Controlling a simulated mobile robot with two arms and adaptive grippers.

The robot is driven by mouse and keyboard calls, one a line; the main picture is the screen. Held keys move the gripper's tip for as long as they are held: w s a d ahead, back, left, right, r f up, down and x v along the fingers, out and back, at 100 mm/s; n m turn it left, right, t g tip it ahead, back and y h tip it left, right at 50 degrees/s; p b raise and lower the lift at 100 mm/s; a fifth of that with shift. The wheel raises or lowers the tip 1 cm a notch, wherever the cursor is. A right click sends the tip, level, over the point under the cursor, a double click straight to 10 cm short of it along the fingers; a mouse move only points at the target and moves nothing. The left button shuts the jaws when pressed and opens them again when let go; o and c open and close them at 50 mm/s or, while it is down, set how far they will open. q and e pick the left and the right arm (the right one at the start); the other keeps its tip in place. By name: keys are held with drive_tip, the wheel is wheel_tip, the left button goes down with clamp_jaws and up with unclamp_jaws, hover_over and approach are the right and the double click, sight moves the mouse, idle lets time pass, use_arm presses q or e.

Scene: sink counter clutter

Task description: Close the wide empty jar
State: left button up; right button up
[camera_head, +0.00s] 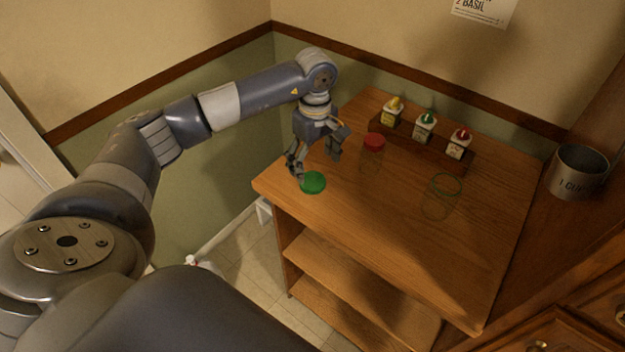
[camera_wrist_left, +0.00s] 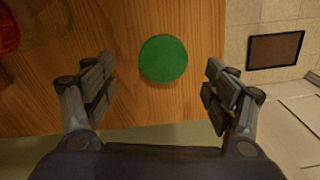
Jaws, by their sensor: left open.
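A round green lid (camera_head: 313,183) lies flat on the wooden counter near its left corner. It also shows in the left wrist view (camera_wrist_left: 163,59), centred between the fingers. My left gripper (camera_head: 317,160) is open and empty, pointing down above the lid, with a finger to either side in the wrist view. I cannot tell the exact height gap. A wide clear jar (camera_head: 437,205) with a green rim (camera_head: 447,184) stands open at the right of the counter and looks empty. My right gripper is not in view.
Several small bottles (camera_head: 424,127) stand on a dark wooden rack at the back. A metal cup (camera_head: 578,172) is at the far right. The counter's front middle (camera_head: 400,250) is clear.

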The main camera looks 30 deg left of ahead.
sight(312, 180)
use_arm(q)
drive_tip(key=shift+s+f, duration=0.1)
drive_tip(key=shift+f, duration=0.05)
drive_tip(key=f+p, duration=0.2)
drive_tip(key=f, duration=0.2)
drive_tip(key=shift+s+a+f+p, duration=0.15)
drive_tip(key=shift+a+p, duration=0.1)
drive_tip(key=shift+p, duration=0.15)
drive_tip(key=shift+f, duration=0.3)
drive_tip(key=shift+c, duration=0.3)
drive_tip(key=c, duration=0.7)
